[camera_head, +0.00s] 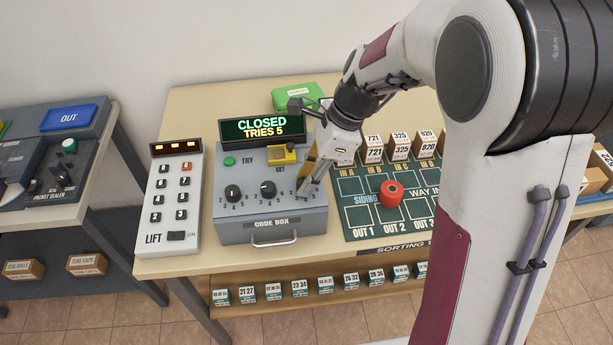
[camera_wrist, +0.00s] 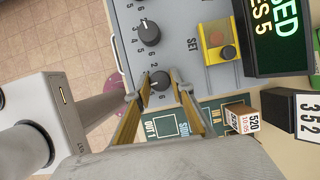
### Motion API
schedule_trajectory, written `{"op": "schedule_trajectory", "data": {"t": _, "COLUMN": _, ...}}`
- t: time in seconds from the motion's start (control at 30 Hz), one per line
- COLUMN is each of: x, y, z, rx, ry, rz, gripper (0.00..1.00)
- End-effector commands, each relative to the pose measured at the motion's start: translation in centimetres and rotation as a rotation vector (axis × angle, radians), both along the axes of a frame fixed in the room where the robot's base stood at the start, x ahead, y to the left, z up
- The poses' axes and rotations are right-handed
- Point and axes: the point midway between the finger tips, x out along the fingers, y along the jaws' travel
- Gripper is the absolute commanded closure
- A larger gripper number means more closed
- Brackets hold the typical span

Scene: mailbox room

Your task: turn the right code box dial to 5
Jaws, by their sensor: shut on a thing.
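The grey code box (camera_head: 271,218) stands on the table with a row of black dials. The left dial (camera_head: 233,194) and middle dial (camera_head: 268,189) are in plain view. My gripper (camera_head: 306,191) reaches down over the box's right end and hides the right dial in the head view. In the wrist view the right dial (camera_wrist: 159,81) sits between my two fingers, and my gripper is shut on it. Its digit ring is partly covered, so its setting cannot be read. The display (camera_head: 262,128) reads CLOSED, TRIES 5.
A yellow SET switch (camera_head: 283,154) and a green TRY button (camera_head: 229,161) are on the box. A LIFT keypad (camera_head: 170,204) stands left. A green sorting board (camera_head: 355,225) with a red knob (camera_head: 391,193) and numbered boxes lies right.

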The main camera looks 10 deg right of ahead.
Motion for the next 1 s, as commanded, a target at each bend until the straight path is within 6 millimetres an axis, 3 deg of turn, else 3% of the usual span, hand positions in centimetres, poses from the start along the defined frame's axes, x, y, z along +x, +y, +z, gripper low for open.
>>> {"op": "schedule_trajectory", "data": {"t": 0.33, "x": -0.08, "y": -0.14, "z": -0.12, "rx": -0.003, "ry": 0.002, "rz": 0.004, "gripper": 0.99}}
{"op": "schedule_trajectory", "data": {"t": 0.37, "x": -0.08, "y": -0.14, "z": -0.12, "rx": -0.003, "ry": 0.002, "rz": 0.003, "gripper": 0.72}}
{"op": "schedule_trajectory", "data": {"t": 0.4, "x": -0.06, "y": -0.13, "z": -0.12, "rx": -0.003, "ry": 0.002, "rz": 0.003, "gripper": 0.62}}
{"op": "schedule_trajectory", "data": {"t": 1.0, "x": -0.01, "y": -0.03, "z": -0.02, "rx": -0.001, "ry": 0.0, "rz": -0.005, "gripper": 0.61}}
